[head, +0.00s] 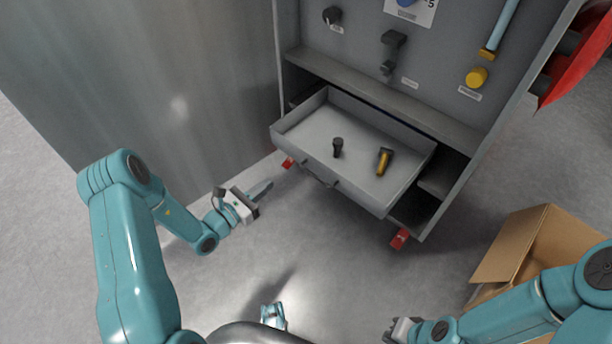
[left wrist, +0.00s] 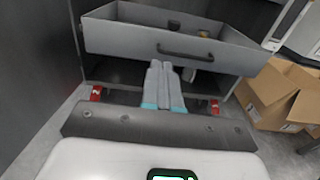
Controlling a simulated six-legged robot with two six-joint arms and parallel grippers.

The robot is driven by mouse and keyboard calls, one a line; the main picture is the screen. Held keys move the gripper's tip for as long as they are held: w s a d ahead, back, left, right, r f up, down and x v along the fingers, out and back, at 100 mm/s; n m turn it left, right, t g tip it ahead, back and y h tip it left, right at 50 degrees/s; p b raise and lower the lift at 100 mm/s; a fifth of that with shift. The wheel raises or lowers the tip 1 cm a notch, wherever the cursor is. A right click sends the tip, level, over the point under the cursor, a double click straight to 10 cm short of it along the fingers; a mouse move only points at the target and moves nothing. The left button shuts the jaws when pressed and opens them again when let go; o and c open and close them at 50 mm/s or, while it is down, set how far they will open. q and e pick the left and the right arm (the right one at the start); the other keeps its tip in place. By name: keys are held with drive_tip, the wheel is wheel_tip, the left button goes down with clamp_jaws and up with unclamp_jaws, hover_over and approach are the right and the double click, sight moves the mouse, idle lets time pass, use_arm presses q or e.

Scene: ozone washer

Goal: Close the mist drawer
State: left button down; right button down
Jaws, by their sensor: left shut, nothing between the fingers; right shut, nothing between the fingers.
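The mist drawer (head: 300,143) is pulled out of the grey cabinet, with a black nozzle-like item (head: 338,147) and a yellow-and-black item (head: 384,161) lying in it. Its dark handle (head: 320,176) is on the front panel, which also shows in the left wrist view with the handle (left wrist: 185,52). My left gripper (head: 268,187) is shut and empty, to the left of the drawer front and apart from it. In the left wrist view its fingers (left wrist: 163,75) point toward the drawer, below the handle. My right gripper (head: 390,335) is at the bottom edge, its fingertips hardly visible.
The cabinet panel (head: 440,60) above carries knobs, a yellow knob (head: 477,77) and a blue tube (head: 503,25). Red feet (head: 399,238) stand under the cabinet. An open cardboard box (head: 510,245) is at the right. The floor before the drawer is clear.

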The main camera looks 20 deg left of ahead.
use_arm(q)
drive_tip(key=b, duration=0.4)
approach(302, 151)
drive_tip(key=x, duration=0.5)
drive_tip(key=shift+w+d+f, duration=0.1)
drive_tip(key=shift+w+d, duration=0.3)
drive_tip(key=shift+w, duration=0.4)
drive_tip(key=shift+w, duration=0.1)
